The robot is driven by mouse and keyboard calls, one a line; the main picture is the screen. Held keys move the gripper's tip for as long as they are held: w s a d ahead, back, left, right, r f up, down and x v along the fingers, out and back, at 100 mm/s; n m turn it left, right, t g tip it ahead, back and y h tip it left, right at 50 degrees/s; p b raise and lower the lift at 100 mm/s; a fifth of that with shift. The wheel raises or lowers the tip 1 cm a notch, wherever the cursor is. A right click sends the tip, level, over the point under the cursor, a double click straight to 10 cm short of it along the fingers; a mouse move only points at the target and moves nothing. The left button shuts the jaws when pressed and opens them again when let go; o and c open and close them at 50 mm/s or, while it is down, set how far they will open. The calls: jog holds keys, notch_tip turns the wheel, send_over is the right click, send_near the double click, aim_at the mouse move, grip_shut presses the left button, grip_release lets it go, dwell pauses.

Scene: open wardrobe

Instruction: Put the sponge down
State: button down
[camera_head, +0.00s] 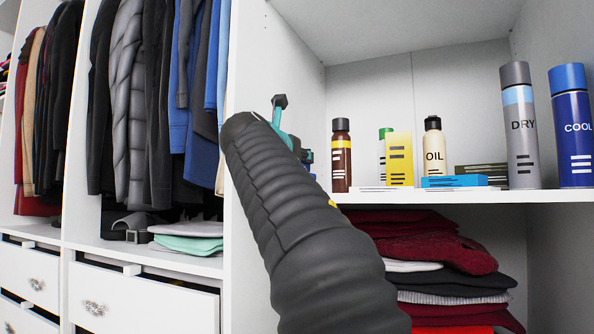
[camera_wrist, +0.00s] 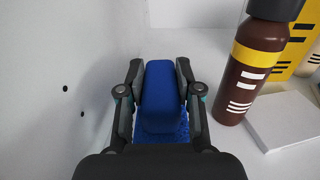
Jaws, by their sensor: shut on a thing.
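A blue sponge (camera_wrist: 160,95) sits between the two fingers of my gripper (camera_wrist: 159,85) in the wrist view. My gripper is shut on it. The sponge is close to the white side wall of the shelf compartment, left of a brown bottle. In the head view my dark arm hides most of my gripper (camera_head: 283,128) and most of the sponge; a small dark blue patch shows just right of the gripper. I cannot tell whether the sponge touches the shelf board.
A brown bottle (camera_wrist: 257,60) with a yellow band stands right of my gripper, beside a flat white box (camera_wrist: 285,122). Farther right on the shelf (camera_head: 450,197) stand a yellow box (camera_head: 399,158), an oil bottle (camera_head: 434,155), a grey can (camera_head: 520,130) and a blue can (camera_head: 572,130).

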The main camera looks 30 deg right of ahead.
jog(key=shift+s+a+f, duration=0.1)
jog(key=shift+f, duration=1.4)
jog(key=c, duration=0.8)
grip_release()
jog(key=shift+f+b, duration=0.15)
jog(key=shift+b, duration=0.25)
jog(key=shift+f+b, duration=0.2)
jog(key=shift+b, duration=0.15)
jog(key=v, duration=1.3)
jog(key=shift+s+a+r+b, duration=0.15)
jog(key=shift+s+b, duration=0.25)
jog(key=shift+s, duration=0.05)
